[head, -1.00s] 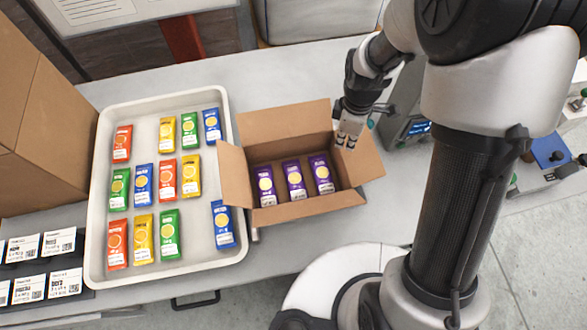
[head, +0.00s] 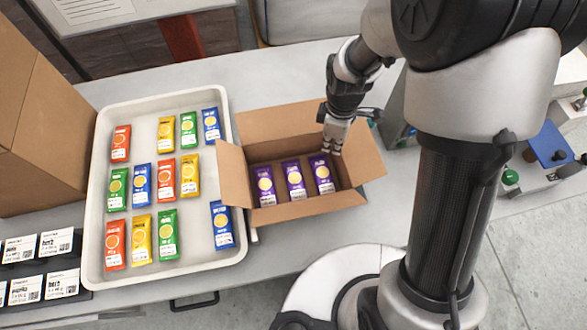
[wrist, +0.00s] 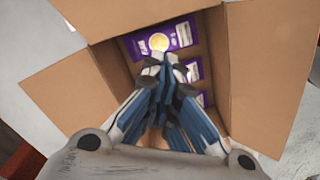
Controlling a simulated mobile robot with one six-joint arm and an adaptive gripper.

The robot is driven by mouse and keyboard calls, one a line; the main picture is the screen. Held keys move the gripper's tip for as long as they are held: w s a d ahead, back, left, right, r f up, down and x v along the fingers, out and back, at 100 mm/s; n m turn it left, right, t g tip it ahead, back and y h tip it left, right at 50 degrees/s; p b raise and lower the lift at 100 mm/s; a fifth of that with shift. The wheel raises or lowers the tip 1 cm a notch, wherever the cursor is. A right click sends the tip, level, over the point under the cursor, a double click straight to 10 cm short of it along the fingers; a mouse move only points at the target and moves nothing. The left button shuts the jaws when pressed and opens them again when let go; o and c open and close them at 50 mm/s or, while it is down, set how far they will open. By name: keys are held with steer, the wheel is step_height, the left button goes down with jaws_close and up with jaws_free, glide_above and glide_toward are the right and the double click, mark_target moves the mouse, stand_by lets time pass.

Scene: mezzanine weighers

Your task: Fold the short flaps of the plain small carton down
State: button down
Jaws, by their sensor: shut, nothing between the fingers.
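The plain small carton (head: 290,215) stands open on the table, with three purple packets (head: 294,180) lying in a row inside. Its short flaps, the left one (head: 234,174) and the right one (head: 363,160), stick outward. The long back flap (head: 283,120) stands up and outward. My gripper (head: 332,148) is shut and empty, pointing down over the back right part of the carton opening. In the wrist view my gripper (wrist: 162,72) covers part of the carton inside, and a purple packet (wrist: 183,36) shows beyond the fingertips.
A white tray (head: 92,270) with several coloured packets lies just left of the carton. A large brown carton (head: 60,120) stands at the far left. A blue-and-grey device (head: 398,128) stands behind my gripper to the right. Labelled boxes (head: 35,265) are at lower left.

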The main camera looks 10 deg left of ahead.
steer(key=shift+s+a+f+b, duration=0.25)
steer(key=shift+a+f+b, duration=0.15)
steer(key=shift+a+f, duration=0.15)
steer(key=shift+s+a+f+b, duration=0.2)
steer(key=shift+a+f+b, duration=0.2)
steer(key=shift+a+f, duration=0.15)
